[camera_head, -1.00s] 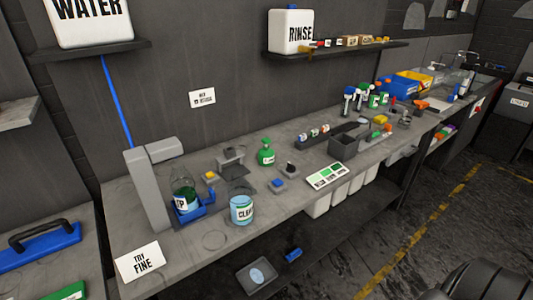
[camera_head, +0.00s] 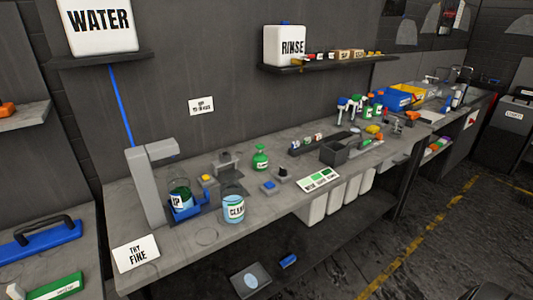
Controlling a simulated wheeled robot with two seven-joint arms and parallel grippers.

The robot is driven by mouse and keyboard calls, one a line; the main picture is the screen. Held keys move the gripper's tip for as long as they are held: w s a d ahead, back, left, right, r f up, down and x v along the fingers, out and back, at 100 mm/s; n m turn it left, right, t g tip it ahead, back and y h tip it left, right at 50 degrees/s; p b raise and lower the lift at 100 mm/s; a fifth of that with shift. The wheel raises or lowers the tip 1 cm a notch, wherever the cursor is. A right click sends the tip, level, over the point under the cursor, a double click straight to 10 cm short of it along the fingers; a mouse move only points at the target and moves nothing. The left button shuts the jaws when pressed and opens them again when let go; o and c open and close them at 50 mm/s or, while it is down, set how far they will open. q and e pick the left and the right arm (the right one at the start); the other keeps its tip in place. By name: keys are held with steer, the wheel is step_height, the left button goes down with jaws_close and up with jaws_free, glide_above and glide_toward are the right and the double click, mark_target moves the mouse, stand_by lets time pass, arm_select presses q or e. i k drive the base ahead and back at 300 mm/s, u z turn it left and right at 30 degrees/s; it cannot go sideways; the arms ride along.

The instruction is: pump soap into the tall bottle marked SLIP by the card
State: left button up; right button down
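A tall clear bottle with a dark label, partly readable as "IP" (camera_head: 178,196), stands in a blue holder (camera_head: 200,205) under the grey dispenser arm at the left of the bench. A green pump bottle (camera_head: 261,158), which looks like the soap, stands further back, upright. A card (camera_head: 317,180) with green patches lies at the bench's front edge. Neither of my grippers is in view.
A jar marked CLEAN (camera_head: 233,208) stands right of the blue holder. A sign reading TRY FINE (camera_head: 136,253) is at the front left. A grey open box (camera_head: 342,150) and several spray bottles stand further right. WATER (camera_head: 100,28) and RINSE (camera_head: 285,46) tanks sit on shelves.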

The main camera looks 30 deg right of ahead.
mark_target(260, 147)
steer(key=k, duration=1.05)
steer(key=z, duration=0.5)
steer(key=i, duration=1.8)
steer(key=u, duration=0.7)
